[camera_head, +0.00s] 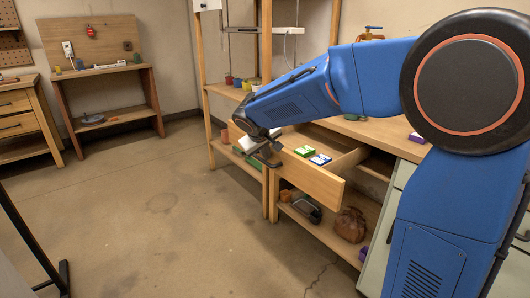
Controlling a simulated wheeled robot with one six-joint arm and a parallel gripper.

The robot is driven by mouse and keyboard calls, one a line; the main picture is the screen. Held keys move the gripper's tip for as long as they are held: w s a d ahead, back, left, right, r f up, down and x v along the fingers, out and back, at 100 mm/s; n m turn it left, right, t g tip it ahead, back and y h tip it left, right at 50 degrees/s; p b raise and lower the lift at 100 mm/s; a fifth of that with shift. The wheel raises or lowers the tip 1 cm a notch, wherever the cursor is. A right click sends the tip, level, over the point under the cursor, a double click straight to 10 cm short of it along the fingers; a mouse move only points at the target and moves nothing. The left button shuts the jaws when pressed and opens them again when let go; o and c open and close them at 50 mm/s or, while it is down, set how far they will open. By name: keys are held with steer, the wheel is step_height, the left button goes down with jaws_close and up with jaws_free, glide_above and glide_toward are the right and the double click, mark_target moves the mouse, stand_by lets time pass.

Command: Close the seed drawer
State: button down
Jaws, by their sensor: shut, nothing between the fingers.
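The seed drawer (314,180) is a light wooden drawer pulled out from under a wooden counter. Its front panel faces left and toward me. A green packet (304,151) and a blue packet (320,159) lie inside it. My gripper (265,160) is shut and empty at the outer face of the drawer front, near its left part. I cannot tell whether it touches the panel. My blue arm hides part of the drawer's far side and of the counter.
A lower shelf under the drawer holds a dark device (306,207) and a brown bag (350,224). A wooden post shelf with small pots (238,82) stands behind. A workbench (100,100) stands at the back left. The concrete floor (150,210) left of the drawer is clear.

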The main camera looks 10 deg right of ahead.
steer(key=shift+d, duration=0.15)
glide_above(316, 148)
steer(key=shift+s+a, duration=0.35)
steer(key=shift+s, duration=0.05)
steer(key=shift+w+d+r, duration=0.1)
steer(key=shift+w+d, duration=0.05)
steer(key=shift+d, duration=0.1)
steer(key=shift+d, duration=0.1)
steer(key=shift+r, duration=0.15)
